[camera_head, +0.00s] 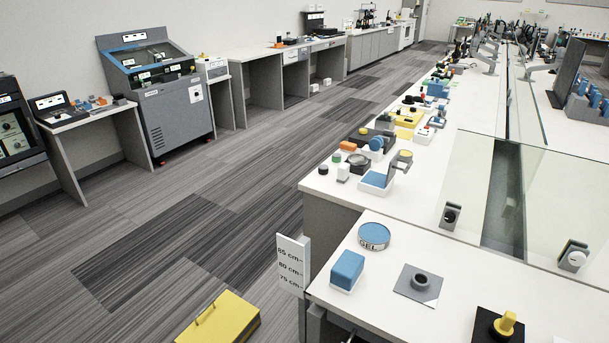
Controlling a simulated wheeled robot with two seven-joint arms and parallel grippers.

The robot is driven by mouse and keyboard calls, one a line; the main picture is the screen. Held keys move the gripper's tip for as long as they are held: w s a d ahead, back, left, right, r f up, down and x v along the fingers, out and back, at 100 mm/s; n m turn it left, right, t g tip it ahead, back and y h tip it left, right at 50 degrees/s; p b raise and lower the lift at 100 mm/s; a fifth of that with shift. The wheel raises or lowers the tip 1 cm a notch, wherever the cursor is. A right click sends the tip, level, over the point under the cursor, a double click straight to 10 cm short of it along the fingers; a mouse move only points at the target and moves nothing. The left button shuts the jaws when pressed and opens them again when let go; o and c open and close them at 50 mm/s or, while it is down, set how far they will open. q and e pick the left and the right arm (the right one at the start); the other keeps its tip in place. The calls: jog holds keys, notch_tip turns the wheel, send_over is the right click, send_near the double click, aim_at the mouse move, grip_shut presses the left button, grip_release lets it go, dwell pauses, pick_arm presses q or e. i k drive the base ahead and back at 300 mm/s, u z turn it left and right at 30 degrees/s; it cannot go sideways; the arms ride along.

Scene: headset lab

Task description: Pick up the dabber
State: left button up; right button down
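No label marks the dabber, so I cannot tell for sure which thing it is. A yellow knob-like piece (506,322) stands on a black square pad (485,328) at the bottom right of the near white bench. A blue block with a white base (347,269) sits near the bench's left edge. A round blue-topped tin marked GEL (374,235) lies behind it. A grey square plate with a raised round socket (420,282) lies between the block and the black pad. Neither of my grippers can be made out.
The near bench (390,315) has clear white surface between these things. A height sign (291,265) stands at its left corner. Glass panels (480,185) rise behind. A yellow case (218,320) lies on the floor. The carpeted aisle (240,200) is otherwise open.

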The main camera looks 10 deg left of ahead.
aim_at(344, 170)
jog(key=u, duration=2.15)
jog(key=i, duration=4.65)
jog(key=z, duration=2.9)
jog(key=i, duration=4.35)
jog(key=z, duration=0.55)
